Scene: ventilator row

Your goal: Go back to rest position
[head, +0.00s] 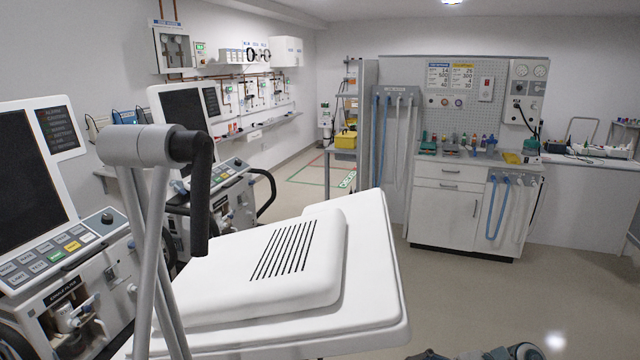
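Dark grey mechanical parts poke up at the bottom edge, right of centre. They look like part of my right arm and gripper (432,355), cut off by the frame. I cannot tell whether its fingers are open or shut, or whether it holds anything. The parts sit low over the floor, right of the white padded table. My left gripper and arm are not in view.
A white table (380,270) fills the lower middle, bearing a white slotted pad (300,250). A grey pole with a black handle (200,195) stands close at left. Ventilators (35,190) line the left. A white cabinet (445,205) stands behind. Floor (560,280) at right is clear.

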